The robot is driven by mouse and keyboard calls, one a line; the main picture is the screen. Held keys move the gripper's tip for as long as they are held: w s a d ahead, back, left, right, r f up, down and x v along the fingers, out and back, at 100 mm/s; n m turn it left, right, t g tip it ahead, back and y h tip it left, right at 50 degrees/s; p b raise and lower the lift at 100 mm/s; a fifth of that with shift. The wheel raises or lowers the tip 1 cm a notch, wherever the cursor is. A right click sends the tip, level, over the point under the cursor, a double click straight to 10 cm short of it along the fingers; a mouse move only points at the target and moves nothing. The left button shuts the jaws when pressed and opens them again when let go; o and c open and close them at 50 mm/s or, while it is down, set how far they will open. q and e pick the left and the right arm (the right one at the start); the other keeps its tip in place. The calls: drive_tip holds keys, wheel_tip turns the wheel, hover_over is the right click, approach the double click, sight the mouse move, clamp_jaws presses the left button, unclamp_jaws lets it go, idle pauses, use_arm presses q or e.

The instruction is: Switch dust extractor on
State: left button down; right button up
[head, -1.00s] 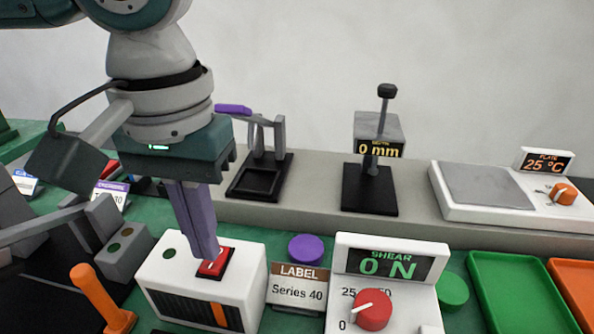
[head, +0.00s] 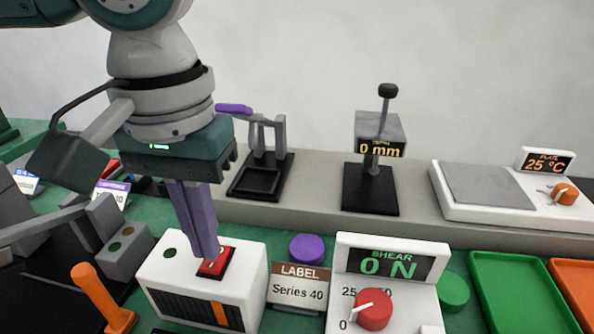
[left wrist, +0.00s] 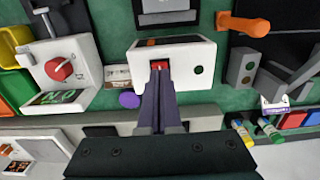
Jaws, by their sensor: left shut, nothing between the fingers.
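The dust extractor looks to be the white box (head: 175,282) with a dark vent and an orange stripe on its front; no name on it is readable. It carries a red rocker switch (head: 222,263) on top and a dark green round spot (head: 170,253) beside it. My left gripper (head: 208,256) is shut and empty, pointing down with its tips at the switch, and they partly cover it. In the left wrist view the fingertips (left wrist: 159,74) also meet the red switch on the white box (left wrist: 185,52). My right gripper is not in view.
An orange lever (head: 98,297) stands at the left front. A depth gauge (head: 378,130) and a hot plate (head: 490,187) stand on the back ledge. Green and orange trays lie right.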

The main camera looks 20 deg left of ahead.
use_arm(q)
drive_tip(key=shift+f+b, duration=0.3)
drive_tip(key=shift+f, duration=0.6)
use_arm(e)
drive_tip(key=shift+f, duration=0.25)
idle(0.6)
use_arm(q)
wheel_tip(320, 180, up, 7)
drive_tip(key=p, duration=0.9)
drive_tip(key=shift+f, duration=0.15)
drive_tip(key=shift+r+p, duration=0.2)
drive_tip(key=shift+p, duration=0.25)
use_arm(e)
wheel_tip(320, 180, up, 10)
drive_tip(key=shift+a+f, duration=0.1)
